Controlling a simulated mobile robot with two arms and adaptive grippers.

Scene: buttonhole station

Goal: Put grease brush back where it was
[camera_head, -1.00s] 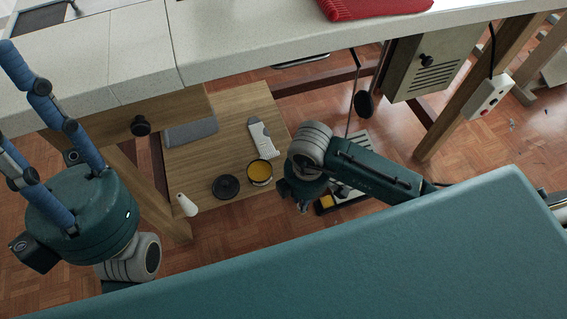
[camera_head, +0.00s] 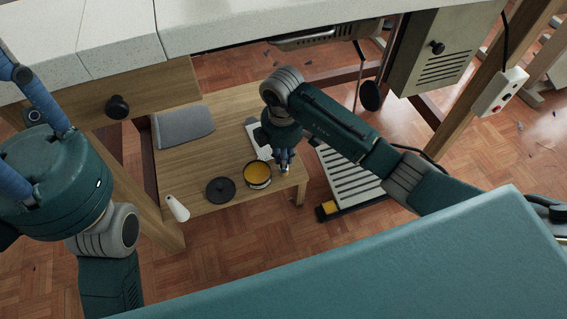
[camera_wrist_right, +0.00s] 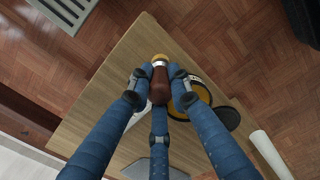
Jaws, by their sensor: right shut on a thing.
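My right gripper (camera_head: 284,166) is low over the front right part of the low wooden table (camera_head: 225,152). In the right wrist view its blue fingers (camera_wrist_right: 158,78) are shut around the brown handle of the grease brush (camera_wrist_right: 158,88). The round tin of yellow grease (camera_head: 257,174) stands just left of the gripper and shows partly behind a finger in the wrist view (camera_wrist_right: 205,85). My left gripper (camera_head: 42,103) is at the left edge, its fingertips out of frame.
A black lid (camera_head: 220,190), a white cone-shaped bottle (camera_head: 177,208), a grey cloth-like block (camera_head: 184,126) and a partly hidden pale tool (camera_head: 257,138) are on the low table. A ribbed pedal (camera_head: 350,178) lies on the floor to the right. The bench (camera_head: 210,24) overhangs behind.

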